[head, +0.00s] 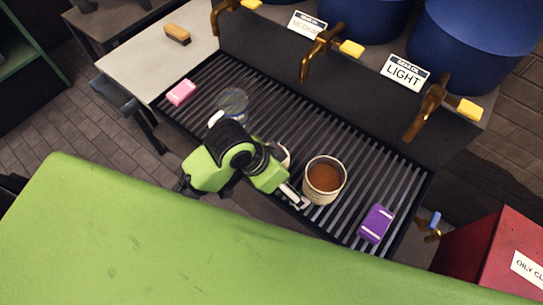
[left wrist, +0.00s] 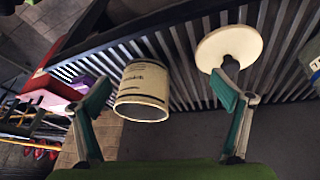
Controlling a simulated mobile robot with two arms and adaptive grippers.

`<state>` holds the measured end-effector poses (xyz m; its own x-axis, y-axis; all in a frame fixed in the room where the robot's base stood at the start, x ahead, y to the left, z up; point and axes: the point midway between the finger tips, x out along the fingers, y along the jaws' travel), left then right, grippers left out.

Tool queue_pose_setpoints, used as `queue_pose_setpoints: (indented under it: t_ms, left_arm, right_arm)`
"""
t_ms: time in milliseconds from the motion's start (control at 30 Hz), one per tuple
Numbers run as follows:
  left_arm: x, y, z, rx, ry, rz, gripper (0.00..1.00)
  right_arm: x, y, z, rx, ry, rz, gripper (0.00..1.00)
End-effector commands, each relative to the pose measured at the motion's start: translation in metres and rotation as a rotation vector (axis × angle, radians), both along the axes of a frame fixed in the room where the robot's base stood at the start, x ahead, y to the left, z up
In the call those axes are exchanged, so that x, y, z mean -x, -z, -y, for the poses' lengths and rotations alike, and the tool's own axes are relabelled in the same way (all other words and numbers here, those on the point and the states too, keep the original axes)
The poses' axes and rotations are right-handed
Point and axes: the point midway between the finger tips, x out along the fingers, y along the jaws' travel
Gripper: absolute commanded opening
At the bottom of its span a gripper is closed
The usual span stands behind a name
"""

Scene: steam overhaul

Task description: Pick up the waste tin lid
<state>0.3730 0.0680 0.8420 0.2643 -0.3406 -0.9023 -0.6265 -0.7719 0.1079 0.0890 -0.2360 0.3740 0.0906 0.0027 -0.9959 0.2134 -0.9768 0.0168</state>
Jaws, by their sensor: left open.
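The waste tin lid is a cream disc (left wrist: 212,50) with a dark knob, on the slatted drain grate in the left wrist view. In the head view its pale edge (head: 285,154) shows beside my left gripper, which hides the rest. My left gripper (head: 293,192) is open and empty over the grate. In the left wrist view its fingers (left wrist: 160,90) are spread wide, with the right fingertip overlapping the lid's knob; I cannot tell whether they touch. A cream tin (head: 311,193) with brown contents stands just right of the lid, seen between the fingers in the wrist view (left wrist: 143,88). My right gripper is not visible.
A purple block (head: 375,224) and a pink sponge (head: 181,92) lie on the grate. A clear round vessel (head: 233,101) stands behind my arm. Brass taps (head: 318,50) overhang the back. A red bin (head: 495,250) stands at lower right.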

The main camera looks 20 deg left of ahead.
Motion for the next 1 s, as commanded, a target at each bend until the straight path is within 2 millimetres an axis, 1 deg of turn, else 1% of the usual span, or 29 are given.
queue_pose_setpoints:
  t_ms: [33,133,267,367,500,700,800,900,967,1000]
  left_arm:
    - [-0.010,-0.007,0.007,-0.012,0.058,0.010,0.92]
    - [-0.021,-0.016,0.018,-0.039,0.171,0.004,0.92]
    - [-0.034,-0.027,0.020,-0.101,0.296,-0.016,0.92]
    - [-0.044,-0.036,0.012,-0.163,0.371,-0.041,0.92]
    - [-0.061,-0.052,-0.011,-0.263,0.438,-0.085,0.92]
    - [-0.079,-0.076,-0.045,-0.372,0.468,-0.151,0.92]
    - [-0.083,-0.084,-0.057,-0.399,0.467,-0.173,0.92]
    - [-0.084,-0.085,-0.061,-0.411,0.468,-0.186,0.92]
    - [-0.084,-0.081,-0.062,-0.412,0.467,-0.190,0.92]
    - [-0.084,-0.075,-0.062,-0.412,0.468,-0.191,0.92]
  right_arm:
    - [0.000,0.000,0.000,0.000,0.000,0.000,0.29]
    - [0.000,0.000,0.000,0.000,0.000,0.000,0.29]
    - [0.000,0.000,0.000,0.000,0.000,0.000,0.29]
    - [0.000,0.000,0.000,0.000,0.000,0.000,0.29]
    - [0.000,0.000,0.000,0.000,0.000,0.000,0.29]
    - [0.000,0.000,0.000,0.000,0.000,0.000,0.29]
    - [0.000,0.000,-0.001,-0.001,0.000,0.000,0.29]
    - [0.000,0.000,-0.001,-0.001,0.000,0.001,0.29]
    - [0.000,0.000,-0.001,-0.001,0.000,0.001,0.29]
    - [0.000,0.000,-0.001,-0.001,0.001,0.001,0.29]
